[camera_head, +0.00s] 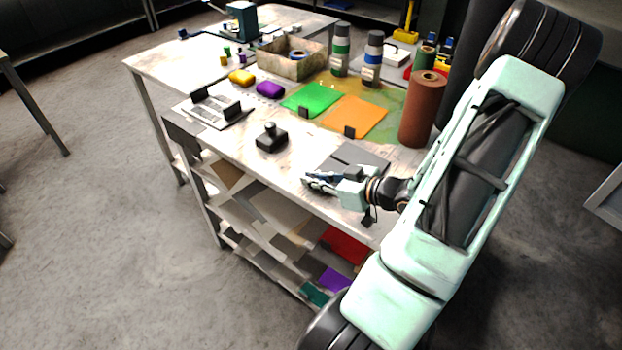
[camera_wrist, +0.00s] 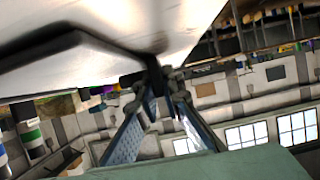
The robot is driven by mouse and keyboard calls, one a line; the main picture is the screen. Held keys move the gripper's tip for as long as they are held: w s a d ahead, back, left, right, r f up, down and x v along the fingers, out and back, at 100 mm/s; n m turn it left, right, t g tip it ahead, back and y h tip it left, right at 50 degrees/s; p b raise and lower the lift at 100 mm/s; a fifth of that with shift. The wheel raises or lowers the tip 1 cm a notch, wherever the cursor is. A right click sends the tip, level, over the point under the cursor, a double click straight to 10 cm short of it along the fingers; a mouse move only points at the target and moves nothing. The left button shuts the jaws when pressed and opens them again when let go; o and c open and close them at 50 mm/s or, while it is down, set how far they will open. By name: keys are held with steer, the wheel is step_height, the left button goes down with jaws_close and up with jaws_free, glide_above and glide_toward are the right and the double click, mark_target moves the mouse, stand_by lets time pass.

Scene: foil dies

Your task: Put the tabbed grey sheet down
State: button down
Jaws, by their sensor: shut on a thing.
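The grey sheet (camera_head: 362,156) shows in the head view at the table's near right part, partly hidden behind my gripper. My gripper (camera_head: 312,182) is at the sheet's near left side, over the front edge of the table. In the wrist view, my gripper's two fingers (camera_wrist: 153,90) come together on a small dark tab (camera_wrist: 155,72). A pale surface and a dark-edged grey area fill the top of that view. Whether the sheet touches the tabletop cannot be told.
The white table (camera_head: 225,135) holds a black knobbed block (camera_head: 271,137) left of my gripper. A green sheet (camera_head: 312,98) and an orange sheet (camera_head: 355,117) lie behind. A brown roll (camera_head: 422,108) stands at the right. A slotted holder (camera_head: 213,108) is at the left.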

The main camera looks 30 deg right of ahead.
steer(key=shift+f, duration=0.2)
steer(key=c, duration=2.1)
jaws_free()
steer(key=shift+r, duration=0.1)
steer(key=shift+r, duration=0.15)
steer(key=p+v, duration=0.1)
steer(key=v, duration=1.1)
steer(key=shift+d, duration=0.1)
